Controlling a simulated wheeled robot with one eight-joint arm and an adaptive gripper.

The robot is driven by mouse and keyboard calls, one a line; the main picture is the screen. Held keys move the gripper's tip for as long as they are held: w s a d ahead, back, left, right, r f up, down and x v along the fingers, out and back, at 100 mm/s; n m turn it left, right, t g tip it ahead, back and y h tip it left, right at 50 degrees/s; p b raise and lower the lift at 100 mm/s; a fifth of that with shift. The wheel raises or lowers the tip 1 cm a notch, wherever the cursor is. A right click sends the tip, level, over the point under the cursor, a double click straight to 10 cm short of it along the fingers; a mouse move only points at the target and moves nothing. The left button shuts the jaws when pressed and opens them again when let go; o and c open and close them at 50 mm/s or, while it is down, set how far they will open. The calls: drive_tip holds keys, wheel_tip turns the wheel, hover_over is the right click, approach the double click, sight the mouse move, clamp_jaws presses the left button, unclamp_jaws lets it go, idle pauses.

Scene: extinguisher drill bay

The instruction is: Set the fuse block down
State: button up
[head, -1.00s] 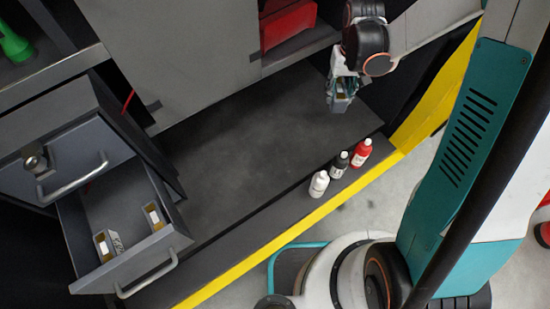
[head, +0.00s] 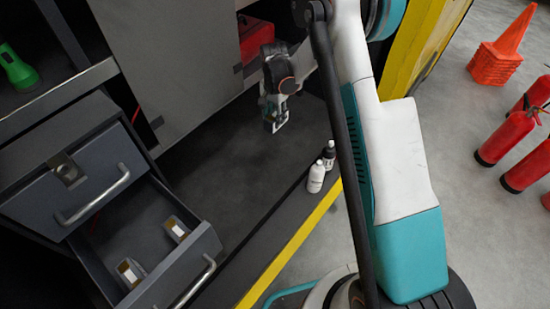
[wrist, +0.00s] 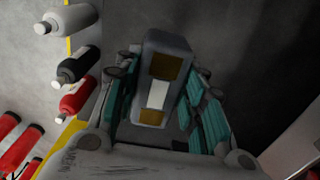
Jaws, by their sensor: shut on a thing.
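The fuse block (wrist: 158,85) is a grey block with a white and amber label. In the wrist view it sits between the teal-padded fingers of my gripper (wrist: 158,62), which is shut on it. In the head view my gripper (head: 275,117) hangs over the dark bench floor, behind the bottles, with only a small part of the block visible at its tip. Whether the block touches the surface below cannot be told. Two similar labelled blocks, a near one (head: 130,271) and a far one (head: 175,229), lie in the open drawer (head: 205,246).
A white bottle (head: 316,178) and a black bottle (head: 328,155) stand near the yellow edge; a red bottle (wrist: 78,97) shows in the wrist view. A red box (head: 255,38) sits behind. Red extinguishers (head: 505,135) and orange cones (head: 498,60) stand right. The dark surface between drawer and gripper is clear.

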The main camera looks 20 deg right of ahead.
wheel_tip(320, 180, down, 20)
drive_tip(key=b, duration=0.6)
drive_tip(key=shift+r+b, duration=0.1)
drive_tip(key=shift+b, duration=0.25)
drive_tip(key=o, duration=1.2)
drive_tip(key=shift+c, duration=0.2)
